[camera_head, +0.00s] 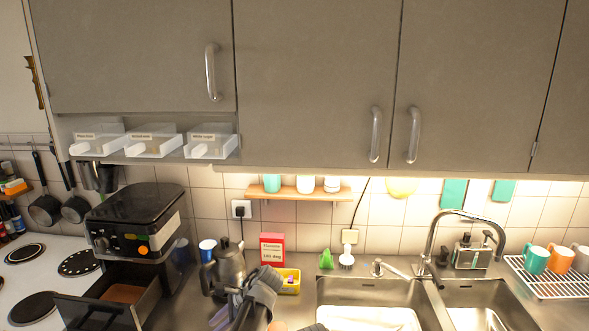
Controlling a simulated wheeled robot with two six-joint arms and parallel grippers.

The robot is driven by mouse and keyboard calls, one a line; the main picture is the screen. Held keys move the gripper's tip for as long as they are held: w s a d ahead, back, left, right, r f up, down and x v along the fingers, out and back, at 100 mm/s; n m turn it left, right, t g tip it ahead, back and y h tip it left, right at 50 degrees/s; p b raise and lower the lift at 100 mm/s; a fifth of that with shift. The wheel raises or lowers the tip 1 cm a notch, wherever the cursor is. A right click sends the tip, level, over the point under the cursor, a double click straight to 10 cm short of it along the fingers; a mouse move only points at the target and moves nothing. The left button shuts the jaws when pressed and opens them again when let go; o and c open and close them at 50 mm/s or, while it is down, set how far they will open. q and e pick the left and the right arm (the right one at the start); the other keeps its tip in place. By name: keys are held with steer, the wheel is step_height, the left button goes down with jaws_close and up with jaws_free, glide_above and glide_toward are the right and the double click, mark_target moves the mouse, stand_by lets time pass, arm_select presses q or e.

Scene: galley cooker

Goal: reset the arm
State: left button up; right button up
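A dark grey gripper (258,292) shows at the bottom centre, in front of the counter. I take it for my left one, but its arm is mostly below the picture. Its fingers overlap a dark metal pot or kettle (228,268), and I cannot tell whether they touch it or whether they are open or shut. A small dark piece at the bottom edge, right of centre, may be part of my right arm; no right gripper shows clearly.
A black air fryer (137,222) stands left with its drawer (97,312) pulled out, something brown inside. A red box (272,249) and yellow tray (290,281) sit behind the gripper. Right are a sink (372,291), tap (430,243) and mug rack (552,285). Cupboards hang above.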

arm_select(q)
steer(key=s+d+f+n+h, duration=0.2)
steer(key=s+d+n+h, duration=0.1)
steer(key=s+d+n, duration=0.2)
steer(key=s+d+f+n+h, duration=0.3)
steer(key=s+d+n+h, duration=0.1)
steer(key=s+d, duration=0.6)
steer(key=s+n, duration=0.1)
steer(key=s, duration=0.2)
steer(key=shift+f+n, duration=0.2)
steer(key=shift+n, duration=0.2)
